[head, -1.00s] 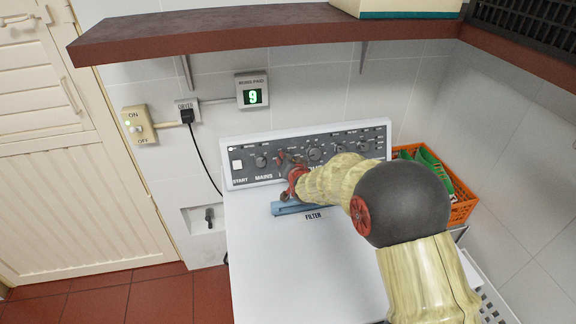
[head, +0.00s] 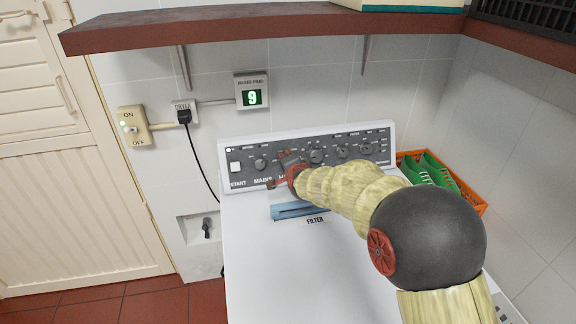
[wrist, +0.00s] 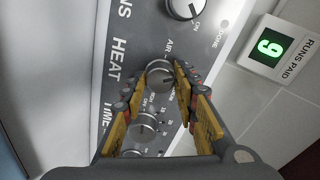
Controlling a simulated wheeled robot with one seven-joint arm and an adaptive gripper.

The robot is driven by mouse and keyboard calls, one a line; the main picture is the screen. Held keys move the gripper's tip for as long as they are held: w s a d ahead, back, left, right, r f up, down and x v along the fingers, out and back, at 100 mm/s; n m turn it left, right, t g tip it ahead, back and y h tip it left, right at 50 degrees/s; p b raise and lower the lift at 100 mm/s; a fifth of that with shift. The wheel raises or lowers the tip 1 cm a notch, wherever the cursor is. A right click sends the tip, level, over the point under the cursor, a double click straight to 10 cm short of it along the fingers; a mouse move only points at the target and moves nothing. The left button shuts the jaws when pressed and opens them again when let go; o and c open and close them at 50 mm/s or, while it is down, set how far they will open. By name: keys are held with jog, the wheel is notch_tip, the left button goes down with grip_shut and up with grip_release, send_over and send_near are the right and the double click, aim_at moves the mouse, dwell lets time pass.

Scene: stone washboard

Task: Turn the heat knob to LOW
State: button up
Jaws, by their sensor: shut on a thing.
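The heat knob (wrist: 160,76) is a round grey knob beside the word HEAT, with AIR printed near its edge, in the wrist view. My gripper (wrist: 158,78) has its two yellow-padded fingers on either side of this knob, shut on it. In the head view my gripper (head: 285,172) is at the white dryer's control panel (head: 227,150) and covers the heat knob. I cannot read clearly where the knob points, and the word LOW is not legible.
Other knobs flank it in the wrist view: one above (wrist: 186,6) and one below (wrist: 143,126). The start button (head: 236,167) is at the panel's left. A shelf (head: 270,27) overhangs the dryer. An orange crate (head: 470,200) with green shoes stands at the right.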

dwell(0.4)
jog(key=o, duration=1.2)
jog(key=shift+c, duration=0.2)
jog(key=v, duration=1.2)
